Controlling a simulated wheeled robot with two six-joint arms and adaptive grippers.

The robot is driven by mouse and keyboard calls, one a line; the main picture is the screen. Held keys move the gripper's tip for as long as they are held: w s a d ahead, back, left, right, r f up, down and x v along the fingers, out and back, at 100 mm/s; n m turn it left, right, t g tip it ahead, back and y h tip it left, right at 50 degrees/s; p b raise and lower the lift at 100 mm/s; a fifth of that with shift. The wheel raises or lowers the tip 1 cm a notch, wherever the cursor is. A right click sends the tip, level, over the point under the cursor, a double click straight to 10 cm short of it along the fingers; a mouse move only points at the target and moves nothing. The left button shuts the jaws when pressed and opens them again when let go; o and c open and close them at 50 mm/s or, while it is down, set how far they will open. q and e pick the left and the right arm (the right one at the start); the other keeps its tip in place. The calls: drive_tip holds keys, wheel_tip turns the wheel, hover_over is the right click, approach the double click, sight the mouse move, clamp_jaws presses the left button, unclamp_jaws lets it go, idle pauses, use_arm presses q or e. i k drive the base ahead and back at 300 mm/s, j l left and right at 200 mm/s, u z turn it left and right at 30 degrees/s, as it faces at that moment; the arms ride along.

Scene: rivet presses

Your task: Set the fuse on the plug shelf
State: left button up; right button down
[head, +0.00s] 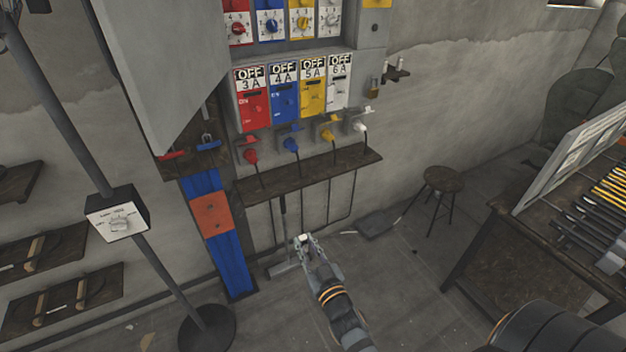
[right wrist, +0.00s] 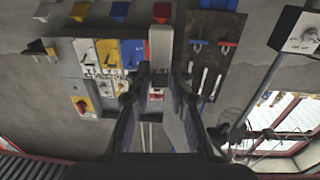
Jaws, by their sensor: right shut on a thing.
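The plug shelf (head: 310,175) is a long dark wooden ledge on the wall, under a row of red, blue, yellow and white plugs whose cords hang past it. My right gripper (head: 306,242) is in front of and below the shelf, apart from it. It is shut on a small pale thing (head: 304,238), which I take to be the fuse; the fingers hide most of it. In the right wrist view the two fingers (right wrist: 160,92) reach toward the wall panel, and the held thing is hard to make out. My left gripper is not in view.
A grey cabinet door (head: 165,65) stands open left of the breaker panel (head: 292,90). A stand with a dial box (head: 118,220) is at the left. A stool (head: 442,180) stands right of the shelf, and a bench with tools (head: 540,225) is at the far right.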

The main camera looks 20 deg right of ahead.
sight(370, 154)
drive_tip(key=i+l, duration=0.1)
drive_tip(key=l, duration=0.35)
drive_tip(key=i+l, duration=0.1)
drive_tip(key=l, duration=0.35)
drive_tip(key=i+l, duration=0.1)
drive_tip(key=l, duration=0.3)
drive_tip(key=i+l, duration=0.1)
drive_tip(key=l, duration=0.35)
drive_tip(key=i+l, duration=0.1)
drive_tip(key=l, duration=0.35)
drive_tip(key=i+l+u, duration=0.1)
drive_tip(key=l, duration=0.35)
